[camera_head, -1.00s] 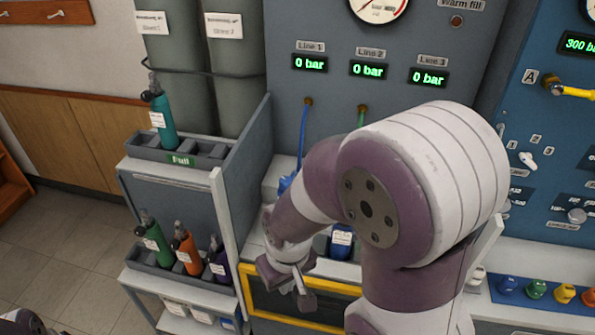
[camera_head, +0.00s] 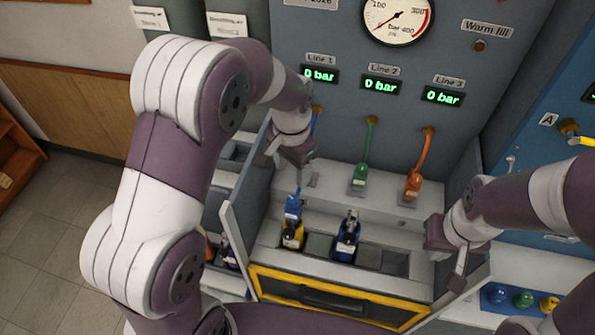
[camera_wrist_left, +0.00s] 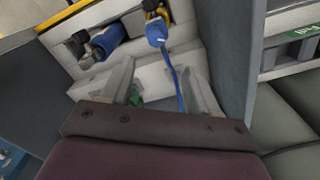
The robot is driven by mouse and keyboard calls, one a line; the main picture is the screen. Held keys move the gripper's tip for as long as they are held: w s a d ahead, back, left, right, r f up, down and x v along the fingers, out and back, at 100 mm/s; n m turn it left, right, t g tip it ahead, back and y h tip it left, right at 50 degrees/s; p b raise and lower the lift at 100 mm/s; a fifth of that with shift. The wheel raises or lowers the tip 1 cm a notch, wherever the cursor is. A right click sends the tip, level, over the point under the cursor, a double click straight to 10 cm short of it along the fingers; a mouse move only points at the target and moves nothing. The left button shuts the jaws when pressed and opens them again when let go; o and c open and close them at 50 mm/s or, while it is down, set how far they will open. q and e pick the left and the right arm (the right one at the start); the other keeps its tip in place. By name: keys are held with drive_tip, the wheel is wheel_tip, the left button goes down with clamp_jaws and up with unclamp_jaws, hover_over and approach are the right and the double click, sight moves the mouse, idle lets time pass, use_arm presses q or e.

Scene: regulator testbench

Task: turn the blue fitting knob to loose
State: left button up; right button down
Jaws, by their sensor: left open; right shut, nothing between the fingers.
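The blue fitting (camera_head: 293,207) sits at the top of the yellow cylinder (camera_head: 291,236) in the left bay slot. It also shows at the top of the left wrist view (camera_wrist_left: 156,32), with its blue hose running back between my fingers. Its knob is too small to make out separately. My left gripper (camera_head: 297,181) is open, just behind and above the fitting. In the left wrist view its fingers (camera_wrist_left: 160,72) are spread and the fitting lies beyond their tips, apart from them. My right gripper (camera_head: 450,264) is shut and empty at the bay's right side.
A blue cylinder (camera_head: 347,237) stands in a slot to the right. Green (camera_head: 359,176) and orange (camera_head: 413,184) fittings rest on the ledge behind. A grey side panel (camera_head: 246,200) closes the bay's left. Right slots look empty.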

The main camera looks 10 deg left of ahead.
sight(293, 199)
use_arm(q)
drive_tip(key=f, duration=0.1)
drive_tip(key=s+f, duration=0.1)
drive_tip(key=s+f+p, duration=0.1)
drive_tip(key=shift+s+f, duration=0.25)
drive_tip(key=shift+f, duration=0.15)
drive_tip(key=f, duration=0.2)
drive_tip(key=w+f, duration=0.1)
drive_tip(key=f, duration=0.1)
drive_tip(key=w+f+p, duration=0.1)
drive_tip(key=f, duration=0.1)
drive_tip(key=shift+d, duration=0.2)
drive_tip(key=shift+s+a+f, duration=0.1)
drive_tip(key=shift+s+f, duration=0.05)
drive_tip(key=shift+s, duration=0.35)
drive_tip(key=c, duration=0.4)
drive_tip(key=shift+w, duration=0.2)
drive_tip(key=c, duration=0.7)
drive_tip(key=shift+o, duration=0.2)
drive_tip(key=shift+s, duration=0.1)
use_arm(e)
drive_tip(key=r, duration=0.1)
drive_tip(key=s+r, duration=0.1)
drive_tip(key=shift+d+r, duration=0.15)
drive_tip(key=shift+r, duration=0.2)
